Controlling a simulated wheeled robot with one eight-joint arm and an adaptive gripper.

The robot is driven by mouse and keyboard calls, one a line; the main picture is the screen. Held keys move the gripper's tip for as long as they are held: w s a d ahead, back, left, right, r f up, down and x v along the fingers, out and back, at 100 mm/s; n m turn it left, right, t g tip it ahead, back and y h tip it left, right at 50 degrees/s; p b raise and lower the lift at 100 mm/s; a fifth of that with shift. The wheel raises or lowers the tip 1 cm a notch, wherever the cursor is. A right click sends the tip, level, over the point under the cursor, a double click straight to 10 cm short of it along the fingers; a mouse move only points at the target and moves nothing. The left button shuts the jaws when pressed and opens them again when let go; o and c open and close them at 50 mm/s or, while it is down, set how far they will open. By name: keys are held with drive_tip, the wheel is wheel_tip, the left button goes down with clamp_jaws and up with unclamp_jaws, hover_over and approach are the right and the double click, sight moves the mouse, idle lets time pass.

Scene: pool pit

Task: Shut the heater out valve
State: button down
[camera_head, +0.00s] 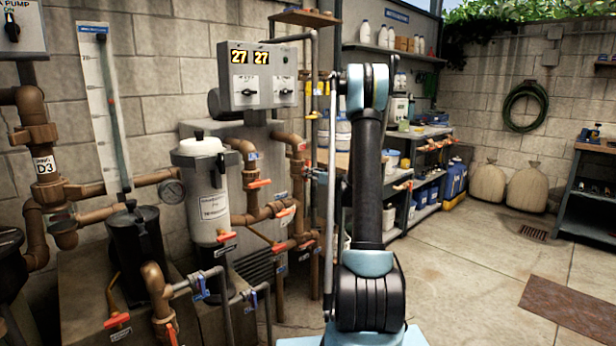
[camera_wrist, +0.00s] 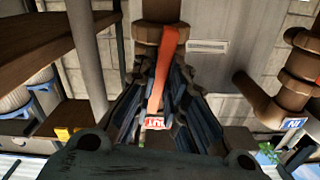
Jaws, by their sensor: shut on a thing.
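In the wrist view, an orange-red lever handle (camera_wrist: 167,55) hangs from a brown pipe fitting (camera_wrist: 146,33). It runs down the middle of the picture with a slight tilt. A red tag reading OUT (camera_wrist: 155,123) shows below it. My gripper (camera_wrist: 163,75) has its dark fingers on both sides of the lever and is shut on it. The fingers hide parts of the valve body and pipe.
In the wrist view, a blue IN tag (camera_wrist: 293,123) hangs by brown pipework at right, and a wooden shelf (camera_wrist: 45,45) is close at left. In the head view, a white filter canister (camera_head: 205,190) and several orange-handled valves stand left of my arm.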

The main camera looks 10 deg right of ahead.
drive_tip(key=m, duration=1.6)
drive_tip(key=shift+d, duration=0.1)
drive_tip(key=c, duration=1.5)
unclamp_jaws()
drive_tip(key=shift+w+f, duration=0.1)
